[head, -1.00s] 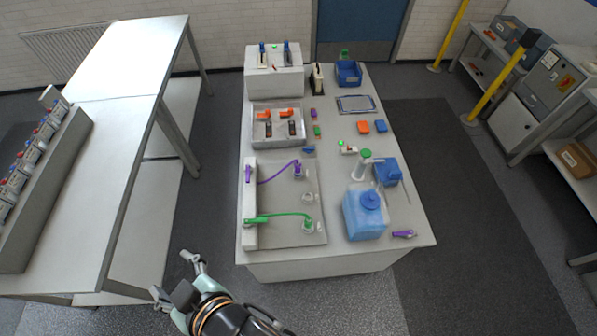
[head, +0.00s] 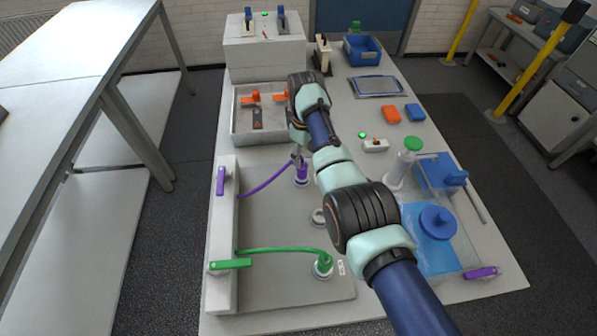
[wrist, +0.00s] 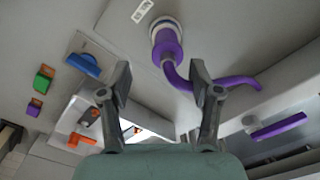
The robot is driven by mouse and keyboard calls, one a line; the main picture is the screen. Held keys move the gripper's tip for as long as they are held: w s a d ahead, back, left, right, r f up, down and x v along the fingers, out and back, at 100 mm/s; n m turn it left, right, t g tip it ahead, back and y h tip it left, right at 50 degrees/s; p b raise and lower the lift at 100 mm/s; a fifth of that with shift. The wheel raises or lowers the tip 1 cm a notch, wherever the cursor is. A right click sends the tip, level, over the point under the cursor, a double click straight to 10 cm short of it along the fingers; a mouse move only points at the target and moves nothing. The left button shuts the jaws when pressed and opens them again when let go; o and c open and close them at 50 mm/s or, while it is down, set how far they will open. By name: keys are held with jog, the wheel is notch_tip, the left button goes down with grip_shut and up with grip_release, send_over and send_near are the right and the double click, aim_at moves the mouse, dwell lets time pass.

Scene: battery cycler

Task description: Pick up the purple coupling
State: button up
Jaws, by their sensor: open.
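The purple coupling (head: 302,174) stands upright on a pale round fitting on the grey plate. A purple hose (head: 267,181) runs from it towards the white block on the left. In the wrist view the coupling (wrist: 166,43) is at top centre, beyond my fingertips, with the hose curving off to the right. My gripper (wrist: 161,84) is open and empty; its fingers are apart from the coupling. In the head view my gripper (head: 297,157) is just above the coupling, partly hidden by my wrist. Another purple piece (head: 481,273) lies at the bench's front right.
A green coupling (head: 323,263) with a green hose stands nearer on the plate. The white block (head: 223,240) carries purple and green handles. A grey tray (head: 240,128) with orange-handled parts is behind. A blue liquid container (head: 430,250) stands right of my arm.

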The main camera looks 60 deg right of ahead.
aim_at(302, 171)
jog(key=shift+a+f, duration=0.1)
jog(key=shift+a, duration=0.05)
notch_tip(302, 171, down, 2)
jog(key=shift+s+a+f+b, duration=0.1)
jog(key=shift+f+b, duration=0.1)
jog(key=shift+b, duration=0.25)
jog(key=f+b, duration=0.2)
jog(key=f, duration=0.1)
jog(key=f+b, duration=0.1)
jog(key=f, duration=0.1)
jog(key=shift+a+f, duration=0.15)
jog(key=shift+a, duration=0.1)
jog(key=shift+w, duration=0.2)
grip_shut()
